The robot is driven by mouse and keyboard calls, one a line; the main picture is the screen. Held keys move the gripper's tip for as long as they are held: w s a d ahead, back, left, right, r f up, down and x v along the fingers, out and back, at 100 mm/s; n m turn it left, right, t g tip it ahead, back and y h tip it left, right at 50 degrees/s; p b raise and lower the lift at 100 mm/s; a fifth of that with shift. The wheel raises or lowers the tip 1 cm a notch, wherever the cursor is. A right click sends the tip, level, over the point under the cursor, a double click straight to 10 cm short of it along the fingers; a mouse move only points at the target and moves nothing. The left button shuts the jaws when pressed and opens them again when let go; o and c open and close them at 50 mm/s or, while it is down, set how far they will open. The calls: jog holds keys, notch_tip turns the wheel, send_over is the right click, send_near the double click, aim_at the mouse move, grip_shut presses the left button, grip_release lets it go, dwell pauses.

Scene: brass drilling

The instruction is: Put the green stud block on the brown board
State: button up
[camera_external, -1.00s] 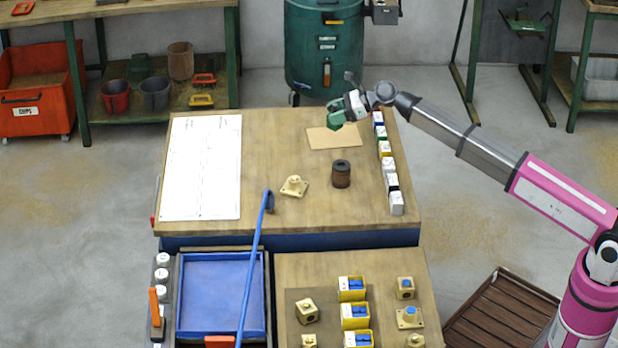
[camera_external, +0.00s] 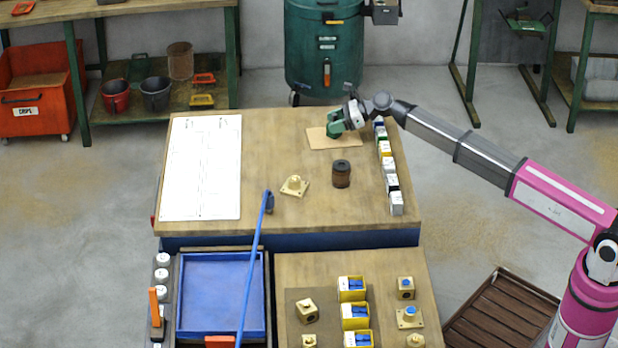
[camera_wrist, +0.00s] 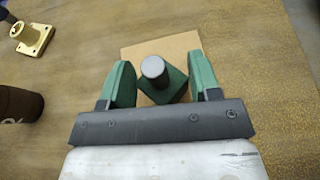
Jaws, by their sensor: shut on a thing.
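The green stud block (camera_wrist: 178,84), dark green with a grey round stud on top, sits between the two green fingers of my gripper (camera_wrist: 163,82) in the wrist view. My gripper is shut on it. In the external view my gripper (camera_external: 344,121) is at the brown board (camera_external: 318,140), with green showing over the board's upper middle. The brown board also shows in the wrist view (camera_wrist: 135,52), flat on the table behind the block. I cannot tell whether the block touches the board. The fingers hide part of the block's sides.
A dark brown cylinder (camera_external: 341,174) and a brass flanged part (camera_external: 294,186) stand in front of the board. A row of small white-sided boxes (camera_external: 391,185) lines the table's right edge. A white sheet (camera_external: 201,168) lies left. The table between sheet and board is clear.

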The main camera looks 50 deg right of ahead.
jog(key=shift+f, duration=0.1)
jog(key=o, duration=1.3)
jog(key=shift+s, duration=0.1)
jog(key=v, duration=1.2)
